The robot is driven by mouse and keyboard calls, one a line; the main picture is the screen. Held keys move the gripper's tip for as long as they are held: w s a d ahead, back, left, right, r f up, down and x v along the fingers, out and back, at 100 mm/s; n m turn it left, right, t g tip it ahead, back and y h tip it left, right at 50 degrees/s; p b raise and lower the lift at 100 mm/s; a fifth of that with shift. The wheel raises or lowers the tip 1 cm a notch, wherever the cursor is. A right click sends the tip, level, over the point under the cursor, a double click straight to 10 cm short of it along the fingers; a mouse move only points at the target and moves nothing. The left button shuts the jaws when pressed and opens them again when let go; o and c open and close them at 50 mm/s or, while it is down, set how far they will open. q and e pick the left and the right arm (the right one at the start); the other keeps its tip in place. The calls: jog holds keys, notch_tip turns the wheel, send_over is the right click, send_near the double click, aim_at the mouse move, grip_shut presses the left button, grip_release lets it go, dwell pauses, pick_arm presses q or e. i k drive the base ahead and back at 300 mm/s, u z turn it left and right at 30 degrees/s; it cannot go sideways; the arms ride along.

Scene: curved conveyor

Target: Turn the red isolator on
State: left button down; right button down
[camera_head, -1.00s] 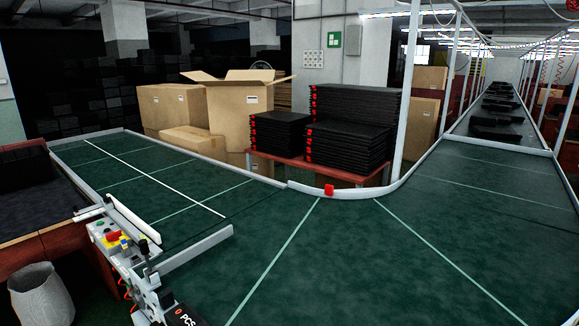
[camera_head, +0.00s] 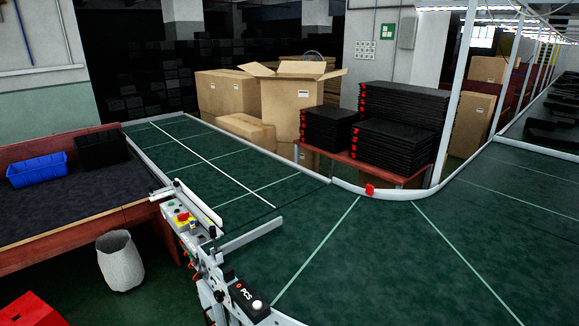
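A red knob on a yellow base (camera_head: 183,217) sits on a pale control panel (camera_head: 176,209) at the near end of the left conveyor arm. It looks like a rotary isolator, but its handle position is too small to read. A green button (camera_head: 169,204) is beside it. A small red block (camera_head: 370,189) is on the conveyor's curved rim; I cannot tell what it is. Neither of my grippers shows in the head view.
The green conveyor (camera_head: 330,255) curves across the middle and right. A black PCS box (camera_head: 243,293) stands near its front edge. A workbench (camera_head: 80,205) with a blue bin (camera_head: 37,170), a white waste bin (camera_head: 120,262) and a red object (camera_head: 30,310) are at left.

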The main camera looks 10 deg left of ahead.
aim_at(183, 216)
jog(key=u, duration=0.25)
jog(key=i, duration=0.55)
jog(key=u, duration=0.7)
jog(key=i, duration=0.35)
jog(key=u, duration=0.25)
jog(key=k, duration=0.5)
jog(key=u, duration=0.6)
jog(key=i, duration=0.75)
jog(key=u, duration=0.5)
jog(key=i, duration=1.2)
jog(key=z, duration=0.3)
